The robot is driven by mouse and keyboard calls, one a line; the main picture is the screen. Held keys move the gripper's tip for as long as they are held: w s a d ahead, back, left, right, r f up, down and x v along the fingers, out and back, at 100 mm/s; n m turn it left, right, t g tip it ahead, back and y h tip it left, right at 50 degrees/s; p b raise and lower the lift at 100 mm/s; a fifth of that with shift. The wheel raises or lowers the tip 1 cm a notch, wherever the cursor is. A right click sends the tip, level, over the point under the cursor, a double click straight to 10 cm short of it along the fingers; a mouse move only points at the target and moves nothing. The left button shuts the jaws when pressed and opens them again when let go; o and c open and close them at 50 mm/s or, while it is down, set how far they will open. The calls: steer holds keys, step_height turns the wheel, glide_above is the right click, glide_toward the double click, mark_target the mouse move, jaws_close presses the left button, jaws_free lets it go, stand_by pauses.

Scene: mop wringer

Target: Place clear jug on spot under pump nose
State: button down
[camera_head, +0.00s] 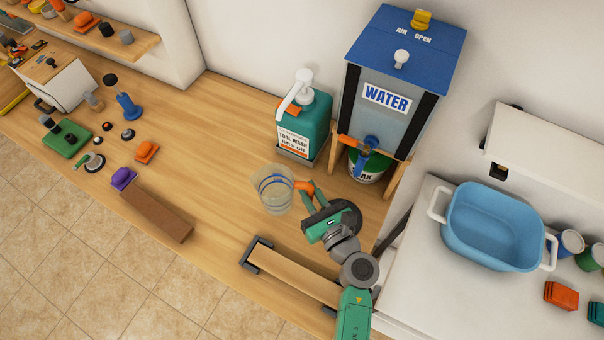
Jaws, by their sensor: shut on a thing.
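The clear jug (274,190), see-through with blue rings, is near the middle of the wooden counter. It has an orange handle on its right side. My gripper (305,188) is shut on the jug at this handle, with my arm coming from the lower right. I cannot tell whether the jug touches the counter or is just above it. The pump bottle (306,125) is teal with a white label and stands behind and right of the jug. Its white pump nose (290,97) points down and left. The spot under the nose is not clearly seen.
A water tank (383,112) with a blue tap (370,147) stands right of the pump bottle, a green tin (364,170) below it. A blue basin (492,228) sits on the white surface at right. A brown block (150,211) lies left. Counter left of the bottle is clear.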

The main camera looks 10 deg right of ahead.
steer(key=w+f, duration=0.1)
steer(key=w, duration=0.1)
steer(key=w+f+b, duration=0.1)
steer(key=w, duration=0.2)
steer(key=w+d+f+b, duration=0.1)
steer(key=w+f, duration=0.1)
steer(key=shift+w+d, duration=0.1)
steer(key=shift+w, duration=0.2)
steer(key=shift+f, duration=0.1)
steer(key=shift+f, duration=0.1)
steer(key=shift+f+b, duration=0.15)
steer(key=shift+b, duration=0.15)
steer(key=c, duration=1.4)
jaws_free()
